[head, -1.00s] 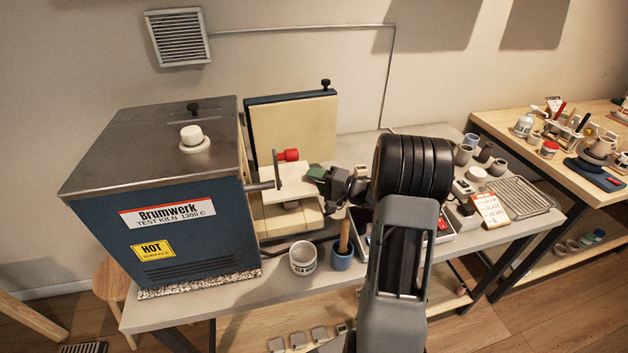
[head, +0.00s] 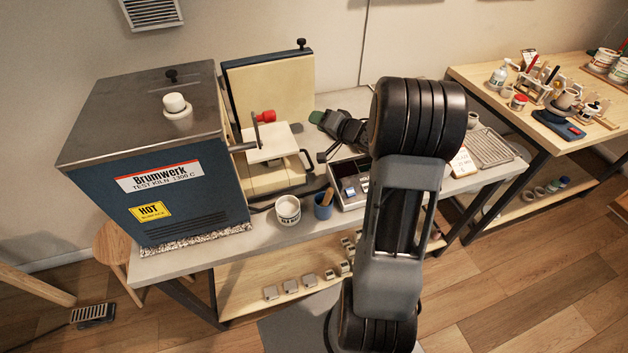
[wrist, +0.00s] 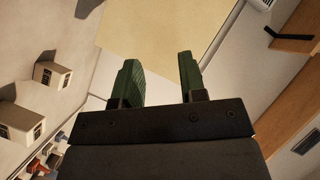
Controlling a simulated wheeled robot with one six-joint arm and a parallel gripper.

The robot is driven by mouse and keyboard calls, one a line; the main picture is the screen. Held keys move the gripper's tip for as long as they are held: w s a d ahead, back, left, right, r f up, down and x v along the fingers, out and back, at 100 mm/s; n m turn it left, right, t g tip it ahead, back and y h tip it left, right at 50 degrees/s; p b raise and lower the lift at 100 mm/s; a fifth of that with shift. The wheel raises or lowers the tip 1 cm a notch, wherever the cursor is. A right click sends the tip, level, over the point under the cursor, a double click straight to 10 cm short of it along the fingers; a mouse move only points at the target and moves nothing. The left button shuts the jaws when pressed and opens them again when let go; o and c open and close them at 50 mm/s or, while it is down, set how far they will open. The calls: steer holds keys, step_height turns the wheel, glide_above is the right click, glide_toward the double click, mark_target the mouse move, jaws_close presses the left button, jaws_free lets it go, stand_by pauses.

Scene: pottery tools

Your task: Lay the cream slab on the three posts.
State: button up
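The cream slab (head: 270,143) lies about level in front of the kiln's open side in the head view, above a pale block. The three posts cannot be made out; whatever bears the slab is hidden beneath it. My gripper (head: 317,117), with green fingers, is to the right of the slab in the head view, apart from it. In the wrist view my gripper (wrist: 161,80) is open, with an empty gap between its fingers. A broad cream surface (wrist: 165,35) shows beyond the fingertips; I cannot tell whether it is the slab or kiln lining.
The blue kiln (head: 150,170) stands left, with its cream-lined door (head: 275,90) upright behind the slab. A red knob (head: 265,117) rises beside the slab. My arm hides part of the table.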

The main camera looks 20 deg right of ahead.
step_height(320, 180, up, 6)
steer(key=s+a+h, duration=0.1)
steer(key=s+h, duration=0.1)
steer(key=h, duration=0.4)
steer(key=s+a+f+n+g, duration=0.1)
steer(key=s+a+n+g, duration=0.2)
steer(key=s, duration=0.8)
steer(key=s+a+n+g, duration=0.3)
steer(key=s+a+g, duration=0.4)
steer(key=s+a, duration=0.3)
steer(key=shift+s+a+f+n, duration=0.15)
steer(key=shift+s+f+n, duration=0.25)
steer(key=shift+s, duration=0.7)
